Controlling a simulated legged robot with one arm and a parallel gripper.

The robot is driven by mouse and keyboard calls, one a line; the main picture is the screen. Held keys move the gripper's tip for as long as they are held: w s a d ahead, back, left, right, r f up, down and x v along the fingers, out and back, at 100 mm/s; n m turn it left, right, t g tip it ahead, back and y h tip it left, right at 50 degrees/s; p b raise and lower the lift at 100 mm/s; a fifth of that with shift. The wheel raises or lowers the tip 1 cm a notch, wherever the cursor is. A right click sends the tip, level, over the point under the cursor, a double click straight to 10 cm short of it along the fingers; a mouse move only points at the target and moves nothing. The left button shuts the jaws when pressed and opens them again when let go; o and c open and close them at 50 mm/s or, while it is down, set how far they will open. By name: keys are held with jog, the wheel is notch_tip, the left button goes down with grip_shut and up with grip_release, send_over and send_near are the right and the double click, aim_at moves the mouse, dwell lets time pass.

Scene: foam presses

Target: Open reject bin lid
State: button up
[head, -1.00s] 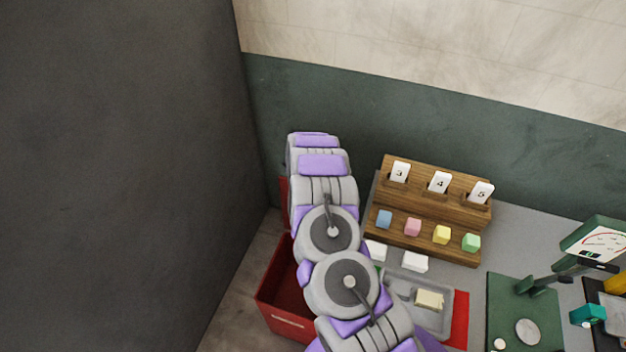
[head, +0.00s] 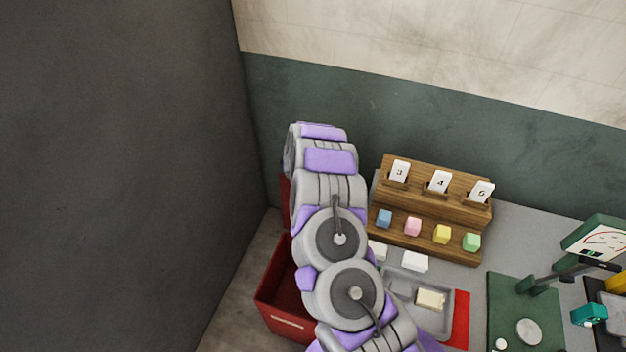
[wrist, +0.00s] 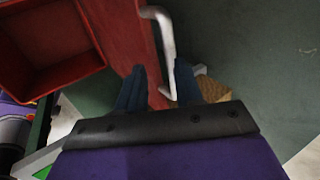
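The red reject bin (head: 283,300) stands on the floor left of the table, and its inside shows. The bin also shows in the wrist view (wrist: 50,45) at upper left. Its red lid (wrist: 125,35) stands up from the bin's edge; a strip of the lid shows left of my arm in the head view (head: 284,205). A pale bar handle (wrist: 164,40) is on the lid. My gripper (wrist: 160,88) has its dark fingers apart, with the handle's lower end between them. I cannot tell whether they touch it. My arm hides the gripper in the head view.
A wooden rack (head: 430,205) with numbered cards and coloured blocks stands on the grey table. A grey tray (head: 435,322) with a cream block and a green press base (head: 510,300) are nearer. A dark wall (head: 110,170) is close on the left.

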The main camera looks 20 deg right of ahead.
jog(key=b+v, duration=0.1)
jog(key=v, duration=1.3)
jog(key=shift+b, duration=0.3)
jog(key=shift+f, duration=0.15)
